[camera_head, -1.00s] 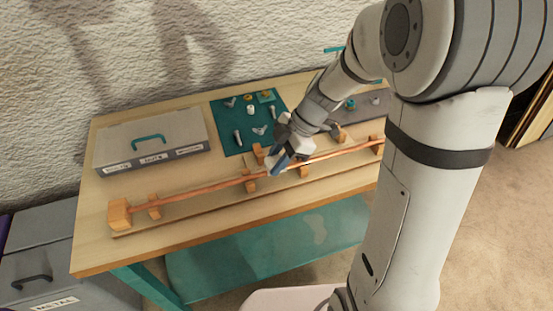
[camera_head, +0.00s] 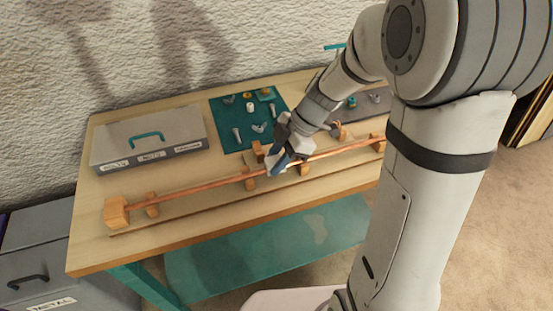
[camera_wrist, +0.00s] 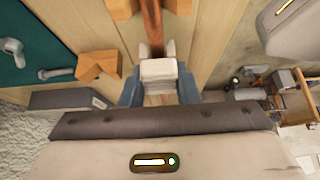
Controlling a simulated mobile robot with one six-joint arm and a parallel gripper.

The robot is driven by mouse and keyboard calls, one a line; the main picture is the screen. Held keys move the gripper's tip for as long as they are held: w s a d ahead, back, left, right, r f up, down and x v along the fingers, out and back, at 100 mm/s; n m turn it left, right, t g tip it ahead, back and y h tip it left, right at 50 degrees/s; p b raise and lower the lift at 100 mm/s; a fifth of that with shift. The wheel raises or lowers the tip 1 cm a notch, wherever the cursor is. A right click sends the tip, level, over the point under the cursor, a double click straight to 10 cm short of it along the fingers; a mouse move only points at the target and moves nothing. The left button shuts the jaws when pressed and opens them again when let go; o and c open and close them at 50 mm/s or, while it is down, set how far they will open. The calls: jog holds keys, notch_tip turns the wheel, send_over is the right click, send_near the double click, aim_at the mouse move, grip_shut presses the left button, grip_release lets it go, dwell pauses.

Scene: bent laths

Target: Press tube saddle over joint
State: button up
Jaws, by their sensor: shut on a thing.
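A long copper tube (camera_head: 190,190) lies along wooden supports on the bench. In the wrist view the tube (camera_wrist: 152,22) runs away from my gripper (camera_wrist: 159,88). My gripper's blue fingers are shut on a pale grey tube saddle (camera_wrist: 158,69). The saddle's two prongs stand one on each side of the tube; whether it is fully seated I cannot tell. In the head view my gripper (camera_head: 277,163) is at the tube near its middle. The fingers hide the saddle there, and the joint under it is hidden.
A teal mat (camera_head: 231,118) with several small fittings lies behind the tube. A grey case (camera_head: 148,142) stands at the back left. A notched wooden block (camera_wrist: 97,66) is beside the tube. A grey mat (camera_head: 370,108) with small parts lies at the right.

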jog(key=shift+f+b, duration=0.45)
jog(key=shift+b, duration=0.15)
dwell(0.3)
jog(key=o, duration=1.2)
jog(key=shift+c, duration=0.2)
jog(key=shift+r, duration=0.1)
jog(key=shift+r+p, duration=1.4)
jog(key=shift+r, duration=2.1)
